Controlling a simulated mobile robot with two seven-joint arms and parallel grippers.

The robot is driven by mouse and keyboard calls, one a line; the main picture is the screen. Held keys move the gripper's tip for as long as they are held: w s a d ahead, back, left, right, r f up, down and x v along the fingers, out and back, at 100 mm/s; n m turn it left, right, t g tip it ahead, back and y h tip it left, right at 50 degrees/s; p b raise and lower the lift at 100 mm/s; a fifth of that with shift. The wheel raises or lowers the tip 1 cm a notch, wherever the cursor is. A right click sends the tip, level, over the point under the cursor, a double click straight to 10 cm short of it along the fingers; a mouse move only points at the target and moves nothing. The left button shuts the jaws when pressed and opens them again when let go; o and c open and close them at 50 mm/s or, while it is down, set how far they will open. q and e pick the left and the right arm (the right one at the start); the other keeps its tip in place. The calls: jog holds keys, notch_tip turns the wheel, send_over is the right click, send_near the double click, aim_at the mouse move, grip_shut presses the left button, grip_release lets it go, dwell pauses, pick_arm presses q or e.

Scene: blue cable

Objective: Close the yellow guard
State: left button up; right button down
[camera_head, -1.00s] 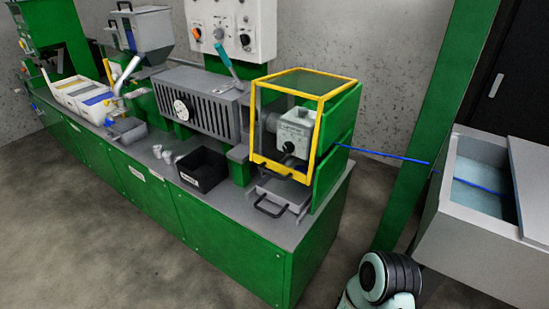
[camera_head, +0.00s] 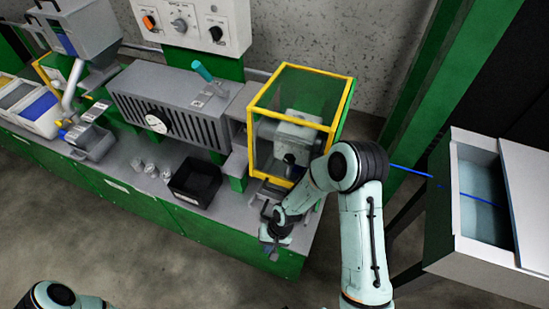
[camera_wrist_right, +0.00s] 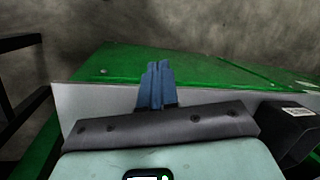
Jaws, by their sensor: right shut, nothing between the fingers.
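The yellow guard (camera_head: 342,104) is a yellow frame with clear panels on the right end of the green bench. Its panels cover the top and front of a grey machine (camera_head: 297,130); I cannot tell whether it is fully closed. My right arm hides its lower right part. My right gripper (camera_head: 274,250) is in front of and below the guard, near the bench's front edge, apart from the guard. In the right wrist view, its blue fingers (camera_wrist_right: 155,80) are shut and empty, over the counter edge. My left gripper is out of view; only part of that arm shows at bottom left.
A black bin (camera_head: 196,182) stands on the counter left of the guard, beside a grey slatted unit (camera_head: 165,108). A blue cable (camera_head: 410,170) runs right from behind my arm to an open grey tank (camera_head: 440,215). Floor in front is clear.

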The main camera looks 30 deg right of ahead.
jog(key=m+h+p, duration=0.1)
jog(key=h, duration=0.1)
send_near(279, 192)
jog(key=s+a+f, duration=0.2)
jog(key=a+f, duration=0.5)
jog(key=w+d+r+m+h, duration=0.1)
jog(key=d+r+m, duration=0.1)
jog(key=r, duration=0.5)
jog(key=d+r+m+h, duration=0.1)
jog(key=d+r+m, duration=0.15)
jog(key=r, duration=0.45)
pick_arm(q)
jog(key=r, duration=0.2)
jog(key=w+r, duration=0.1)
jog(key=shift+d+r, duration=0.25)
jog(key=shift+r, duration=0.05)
pick_arm(e)
jog(key=shift+n+t, duration=0.3)
jog(key=shift+n, duration=0.15)
jog(key=f, duration=0.9)
jog(key=w+d+f, duration=0.1)
jog(key=f, duration=0.3)
jog(key=shift+f, duration=0.35)
